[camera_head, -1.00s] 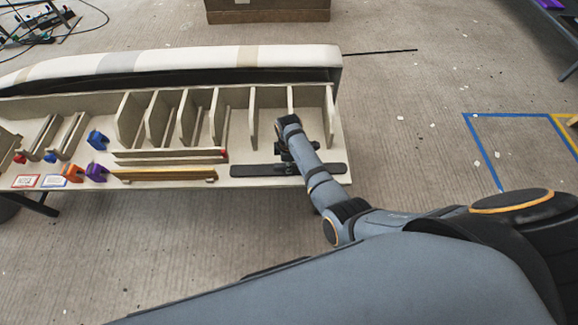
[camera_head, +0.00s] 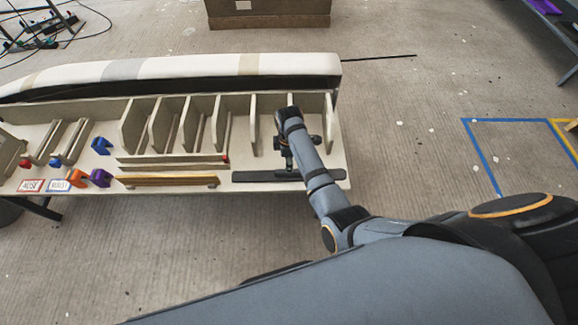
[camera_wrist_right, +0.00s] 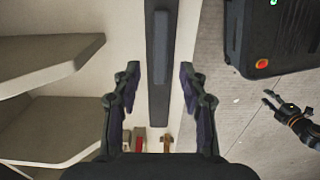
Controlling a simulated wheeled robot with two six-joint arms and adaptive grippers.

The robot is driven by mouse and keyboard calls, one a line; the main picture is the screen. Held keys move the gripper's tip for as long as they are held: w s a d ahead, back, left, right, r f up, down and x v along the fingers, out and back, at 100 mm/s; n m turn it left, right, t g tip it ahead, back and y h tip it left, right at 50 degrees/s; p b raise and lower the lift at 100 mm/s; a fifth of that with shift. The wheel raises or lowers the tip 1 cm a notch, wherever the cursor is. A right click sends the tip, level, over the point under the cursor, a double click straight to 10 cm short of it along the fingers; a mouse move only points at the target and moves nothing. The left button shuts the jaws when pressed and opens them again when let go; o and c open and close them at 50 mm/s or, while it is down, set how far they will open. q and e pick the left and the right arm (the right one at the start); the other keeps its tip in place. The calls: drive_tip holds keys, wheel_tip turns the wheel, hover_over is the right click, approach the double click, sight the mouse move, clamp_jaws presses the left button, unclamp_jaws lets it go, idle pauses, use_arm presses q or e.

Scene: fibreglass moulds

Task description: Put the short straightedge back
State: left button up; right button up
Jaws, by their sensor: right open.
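The straightedge looks to be the dark grey bar with a raised grip (camera_head: 250,176), lying flat along the front of the bench at its right end. In the right wrist view the bar (camera_wrist_right: 158,105) runs up the middle of the picture. My right gripper (camera_wrist_right: 160,85) is open, one finger on each side of the bar and apart from it. In the head view the right gripper (camera_head: 286,160) is partly hidden by its own wrist. A gripper low at the right of the wrist view, my left one (camera_wrist_right: 267,98), has its fingers apart and is empty.
The bench has upright divider slots (camera_head: 205,125) behind the bar. A brown bar on supports (camera_head: 165,181), a long slat (camera_head: 170,162), and orange (camera_head: 77,178), purple (camera_head: 101,178) and blue (camera_head: 101,145) blocks lie to the left.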

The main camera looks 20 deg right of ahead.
wheel_tip(320, 180, up, 5)
drive_tip(key=shift+r+p, duration=0.1)
drive_tip(key=shift+p, duration=0.25)
